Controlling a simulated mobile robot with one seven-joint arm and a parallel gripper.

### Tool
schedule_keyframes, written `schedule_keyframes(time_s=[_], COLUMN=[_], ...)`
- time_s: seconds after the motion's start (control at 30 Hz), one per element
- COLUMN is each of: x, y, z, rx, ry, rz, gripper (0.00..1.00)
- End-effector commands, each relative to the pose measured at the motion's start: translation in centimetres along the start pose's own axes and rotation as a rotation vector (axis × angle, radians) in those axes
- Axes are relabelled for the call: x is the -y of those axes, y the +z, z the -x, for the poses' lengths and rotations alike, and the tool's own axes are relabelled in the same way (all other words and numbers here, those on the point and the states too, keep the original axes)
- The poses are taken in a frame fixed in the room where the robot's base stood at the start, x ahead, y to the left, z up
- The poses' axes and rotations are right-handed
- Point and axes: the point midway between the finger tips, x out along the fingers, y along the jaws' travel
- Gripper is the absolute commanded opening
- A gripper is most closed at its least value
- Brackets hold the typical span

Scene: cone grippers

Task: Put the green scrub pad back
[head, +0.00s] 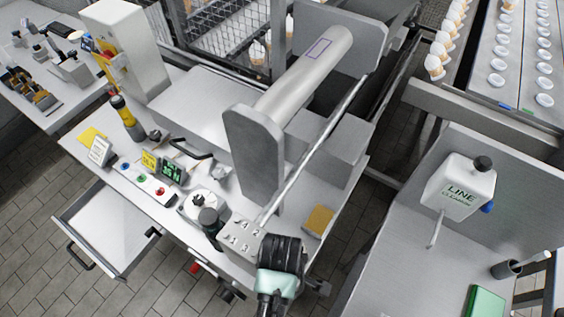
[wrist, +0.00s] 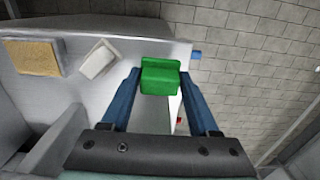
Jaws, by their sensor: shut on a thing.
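The green scrub pad (wrist: 160,78) is a bright green block in the wrist view. My gripper (wrist: 160,82) has its two blue fingers on either side of the pad and is shut on it, with the grey bench (wrist: 75,25) beyond. In the head view the dark end of my arm shows at the bottom centre, by the bench's near edge; its fingers and the held pad are hidden there. A flat green item (head: 484,302) lies on the right-hand table; I cannot tell what it is.
A tan pad (head: 320,220) lies on the bench near a grey block with numbers (head: 243,240). A large grey upright plate (head: 253,155) with a roller stands behind. An open drawer (head: 108,228) juts out at left. A white LINE container (head: 458,187) stands at right.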

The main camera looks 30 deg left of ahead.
Motion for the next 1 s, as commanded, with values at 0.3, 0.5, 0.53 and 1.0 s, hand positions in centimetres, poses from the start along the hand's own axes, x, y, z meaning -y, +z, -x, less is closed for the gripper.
schedule_keyframes(time_s=[0.3,0.5,0.53,1.0], x=[0.1,0.1,0.1,0.1], y=[0.0,0.0,0.0,0.0], z=[-3.6,-3.6,-3.6,-3.9], rx=[0.000,0.000,0.000,0.000], ry=[-0.001,0.000,0.000,0.000], rz=[0.001,0.000,0.000,0.000], gripper=[0.01,0.01,0.01,0.91])
